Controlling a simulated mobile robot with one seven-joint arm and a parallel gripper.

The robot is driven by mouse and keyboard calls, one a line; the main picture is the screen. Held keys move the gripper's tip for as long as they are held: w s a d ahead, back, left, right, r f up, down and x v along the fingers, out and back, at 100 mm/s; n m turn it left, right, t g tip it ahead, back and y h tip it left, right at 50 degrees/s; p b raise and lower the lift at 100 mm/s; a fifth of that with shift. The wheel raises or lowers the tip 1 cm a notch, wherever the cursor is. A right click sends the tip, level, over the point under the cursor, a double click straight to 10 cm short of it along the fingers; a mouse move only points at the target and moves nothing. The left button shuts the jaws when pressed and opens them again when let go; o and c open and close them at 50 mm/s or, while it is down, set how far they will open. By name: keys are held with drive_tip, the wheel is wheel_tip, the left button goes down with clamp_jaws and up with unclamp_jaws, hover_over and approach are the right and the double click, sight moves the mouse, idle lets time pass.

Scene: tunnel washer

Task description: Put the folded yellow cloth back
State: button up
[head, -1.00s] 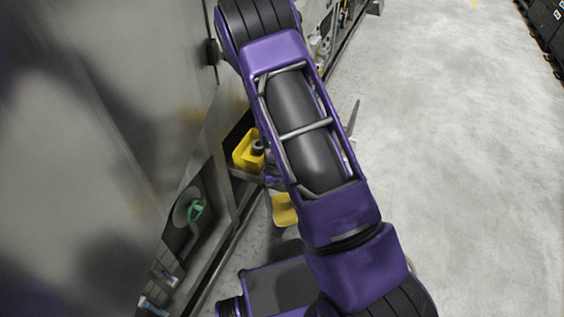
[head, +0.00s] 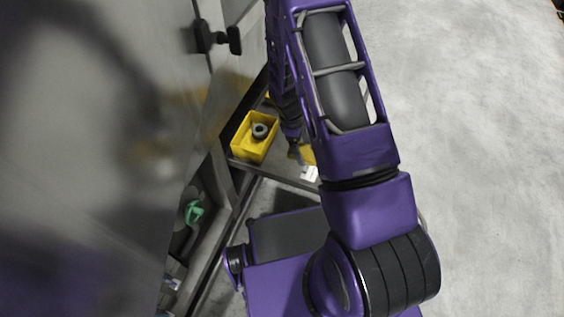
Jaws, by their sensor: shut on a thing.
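A folded yellow cloth (head: 307,155) shows in the head view just right of my gripper, its right side hidden behind my arm. My gripper (head: 296,152) points downward and is shut on the cloth, though its fingertips are small and hard to make out. A small white patch lies just below the cloth; I cannot tell what it is. The cloth and gripper are to the right of a yellow bin and apart from it.
The yellow bin (head: 241,150) stands on a grey ledge (head: 275,177) and holds a grey ring-shaped part (head: 260,130). A large metal panel (head: 100,170) fills the left. A green item (head: 193,212) sits in a recess. Open concrete floor (head: 480,150) lies to the right.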

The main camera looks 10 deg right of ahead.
drive_tip(key=w+n, duration=0.1)
drive_tip(key=n, duration=0.1)
drive_tip(key=w+f+n+t, duration=0.1)
drive_tip(key=n, duration=0.1)
drive_tip(key=w+f+n, duration=0.1)
drive_tip(key=n, duration=0.1)
drive_tip(key=shift+w+a+n+t, duration=0.1)
drive_tip(key=shift+w+n+t, duration=0.1)
drive_tip(key=shift+n+t, duration=0.2)
drive_tip(key=w+a+f+n+t+b, duration=0.1)
drive_tip(key=w+a+f+n+t, duration=0.25)
drive_tip(key=n, duration=0.75)
drive_tip(key=shift+g+y, duration=0.5)
drive_tip(key=shift+g, duration=0.15)
drive_tip(key=f+b, duration=0.1)
drive_tip(key=f, duration=0.2)
drive_tip(key=f+b, duration=0.2)
drive_tip(key=f, duration=0.1)
drive_tip(key=w+a+f+b, duration=0.1)
drive_tip(key=f+b, duration=0.1)
drive_tip(key=f, duration=0.1)
drive_tip(key=shift+f, duration=0.1)
drive_tip(key=shift+f, duration=0.1)
drive_tip(key=o, duration=1.1)
drive_tip(key=shift+o, duration=0.2)
drive_tip(key=p+v, duration=0.3)
drive_tip(key=v, duration=0.9)
drive_tip(key=shift+p, duration=0.4)
